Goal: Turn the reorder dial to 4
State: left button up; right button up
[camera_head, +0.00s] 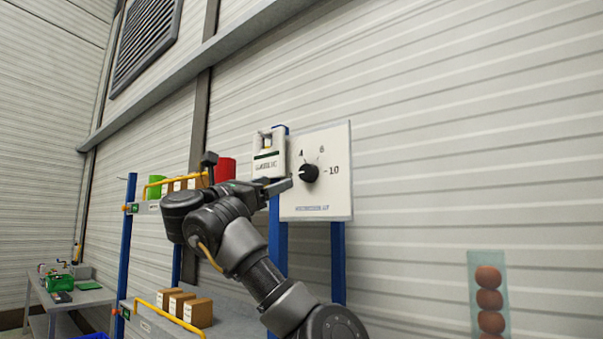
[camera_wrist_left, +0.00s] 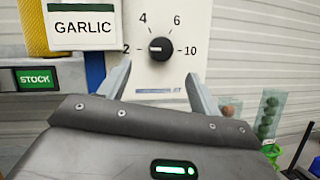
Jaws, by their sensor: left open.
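The reorder dial (camera_head: 309,173) is a round black knob on a white panel (camera_head: 338,203) with printed numbers. In the left wrist view the dial (camera_wrist_left: 161,49) sits among the marks 2, 4, 6 and 10. Its small white pointer mark lies on the left side, toward the 2. My left gripper (camera_head: 281,187) is open and empty just left of the dial in the head view. In the left wrist view its two fingers (camera_wrist_left: 160,82) stand apart below the dial, which is between them and farther off. My right gripper is not in view.
A white bin labelled GARLIC (camera_wrist_left: 83,27) is left of the panel, close to my left gripper. A blue-post shelf (camera_head: 128,235) holds boxes (camera_head: 197,313) and coloured containers. A grey table (camera_head: 70,298) stands far left.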

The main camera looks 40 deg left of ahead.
aim_at(305, 172)
pick_arm(q)
jog(key=p+x, duration=0.4)
jog(key=x, duration=0.4)
jog(key=shift+w+d+r, duration=0.15)
jog(key=shift+w+r, duration=0.1)
jog(key=shift+w, duration=0.55)
